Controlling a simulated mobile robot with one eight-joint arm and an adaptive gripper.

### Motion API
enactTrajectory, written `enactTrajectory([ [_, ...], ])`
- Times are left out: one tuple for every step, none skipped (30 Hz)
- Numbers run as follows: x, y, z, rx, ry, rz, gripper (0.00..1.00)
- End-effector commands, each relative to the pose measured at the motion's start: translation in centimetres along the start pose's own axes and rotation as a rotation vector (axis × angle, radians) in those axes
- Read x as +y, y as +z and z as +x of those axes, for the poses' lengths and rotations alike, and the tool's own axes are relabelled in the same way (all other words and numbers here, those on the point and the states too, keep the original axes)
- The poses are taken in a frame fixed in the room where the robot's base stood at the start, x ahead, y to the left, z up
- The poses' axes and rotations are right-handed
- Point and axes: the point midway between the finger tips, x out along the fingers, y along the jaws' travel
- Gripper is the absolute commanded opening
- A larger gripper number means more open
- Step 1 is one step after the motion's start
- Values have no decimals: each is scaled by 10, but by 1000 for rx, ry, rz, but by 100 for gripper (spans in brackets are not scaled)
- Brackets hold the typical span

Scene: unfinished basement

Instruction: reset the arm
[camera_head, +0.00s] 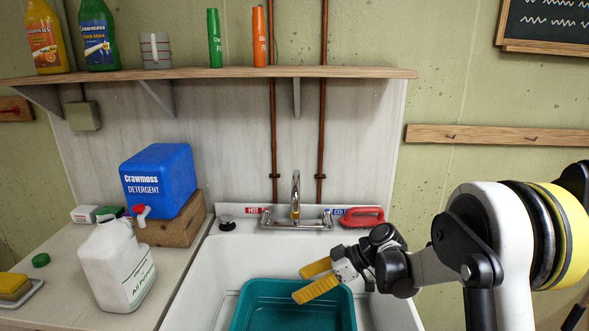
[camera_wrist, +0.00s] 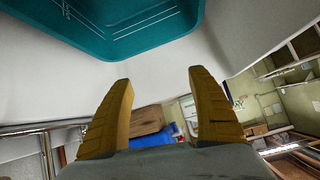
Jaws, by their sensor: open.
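My gripper (camera_head: 302,281) reaches in from the right in the body camera view. Its two yellow fingers point left over the white sink, above the far part of a teal basin (camera_head: 262,289). In the wrist view my gripper (camera_wrist: 158,80) has its fingers spread wide with nothing between them. The teal basin also shows at the top of the wrist view (camera_wrist: 150,42), apart from the fingertips. The white sink (camera_head: 228,258) surrounds the basin.
A white jug (camera_head: 117,268), blue detergent container (camera_head: 158,180) and sponge (camera_head: 14,285) are on the left counter. A wooden shelf (camera_head: 215,73) with bottles runs above.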

Motion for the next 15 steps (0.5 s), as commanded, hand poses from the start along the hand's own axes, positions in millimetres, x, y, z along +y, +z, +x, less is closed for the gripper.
enactTrajectory([
  [-12, -10, -15, -37, 33, 59, 69],
  [-17, -13, -24, -60, 59, 99, 69],
  [-25, -17, -36, -90, 93, 153, 69],
  [-31, -20, -44, -112, 120, 192, 69],
  [-38, -22, -53, -131, 149, 231, 69],
  [-47, -23, -64, -156, 187, 281, 69],
  [-55, -24, -72, -173, 217, 317, 69],
  [-62, -24, -81, -188, 249, 352, 69],
  [-73, -24, -92, -208, 291, 398, 69],
  [-81, -23, -100, -220, 323, 433, 69],
  [-89, -22, -108, -231, 357, 465, 69],
  [-101, -20, -118, -244, 402, 508, 69],
  [-109, -18, -126, -252, 436, 538, 69],
  [-118, -15, -133, -258, 471, 569, 69],
  [-129, -11, -142, -265, 518, 607, 69],
])
